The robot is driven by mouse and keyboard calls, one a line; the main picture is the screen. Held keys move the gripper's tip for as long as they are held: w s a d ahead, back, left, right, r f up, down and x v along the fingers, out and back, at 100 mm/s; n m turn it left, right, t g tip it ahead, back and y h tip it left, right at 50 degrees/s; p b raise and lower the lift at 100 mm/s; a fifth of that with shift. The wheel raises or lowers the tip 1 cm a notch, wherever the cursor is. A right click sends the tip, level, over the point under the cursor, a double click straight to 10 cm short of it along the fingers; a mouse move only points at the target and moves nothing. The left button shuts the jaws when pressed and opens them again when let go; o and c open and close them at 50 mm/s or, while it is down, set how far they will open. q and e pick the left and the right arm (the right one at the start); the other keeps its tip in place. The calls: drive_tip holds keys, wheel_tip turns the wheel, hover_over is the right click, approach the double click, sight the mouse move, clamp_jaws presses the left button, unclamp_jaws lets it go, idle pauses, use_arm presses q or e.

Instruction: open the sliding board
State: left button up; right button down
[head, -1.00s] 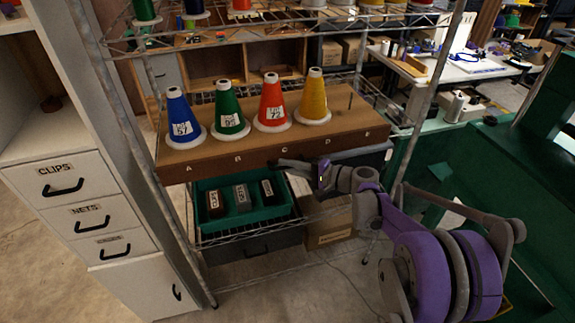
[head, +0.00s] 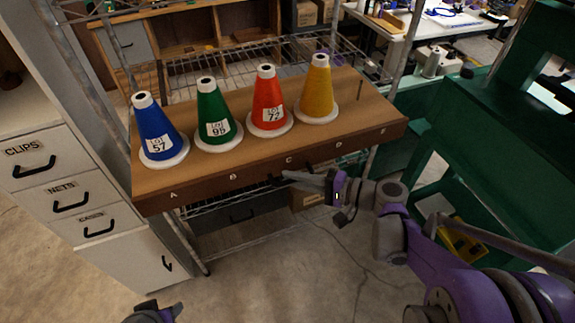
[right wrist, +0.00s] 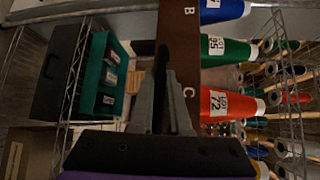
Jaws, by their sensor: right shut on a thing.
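The sliding board (head: 225,172) is a brown wooden board with slots lettered A to E on its front edge. It juts out from the wire rack toward me. Blue (head: 155,130), green (head: 212,115), red (head: 268,100) and yellow (head: 318,90) cones stand upright on it in a row. My right gripper (head: 285,180) is at the front edge below C, shut on the board's dark handle. In the right wrist view its fingers (right wrist: 163,100) close around the handle (right wrist: 162,62). My left gripper (head: 152,312) shows only partly at the bottom edge, apart from the board; its jaws are unclear.
A grey drawer cabinet (head: 75,195) stands close on the left. A green structure (head: 490,130) stands on the right. A green bin (right wrist: 103,72) with dark labelled blocks sits below the board in the wrist view. Bare concrete floor (head: 270,275) lies in front.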

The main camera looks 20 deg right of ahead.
drive_tip(key=shift+s, duration=0.55)
drive_tip(key=c, duration=0.9)
unclamp_jaws()
drive_tip(key=v, duration=1.1)
drive_tip(key=shift+f, duration=0.1)
